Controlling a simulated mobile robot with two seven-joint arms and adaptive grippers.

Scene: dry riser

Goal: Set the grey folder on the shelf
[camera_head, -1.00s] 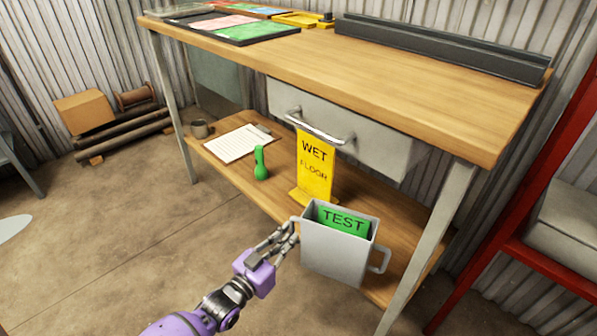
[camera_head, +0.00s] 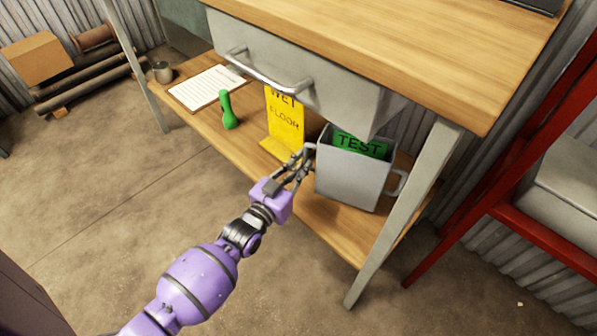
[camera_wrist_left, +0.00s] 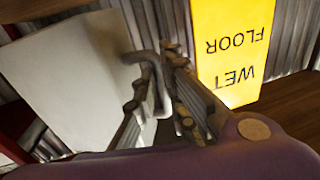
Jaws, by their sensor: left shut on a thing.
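The grey folder (camera_head: 350,178) is an upright, open-topped box with a handle on each side and a green TEST card (camera_head: 362,146) inside. My left gripper (camera_head: 305,156) is shut on its left handle. The folder is at the right part of the wooden lower shelf (camera_head: 325,225), under the bench top. I cannot tell whether its base touches the shelf. In the left wrist view, the gripper (camera_wrist_left: 163,68) closes around the handle, and the folder's pale wall (camera_wrist_left: 70,80) fills the left side. My right gripper is not in view.
A yellow WET FLOOR sign (camera_head: 284,122) stands just left of the folder. A green torch (camera_head: 228,110), a clipboard (camera_head: 205,87) and a grey mug (camera_head: 163,72) are farther left. A drawer (camera_head: 285,65) hangs above, and a bench leg (camera_head: 405,215) is at the right.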

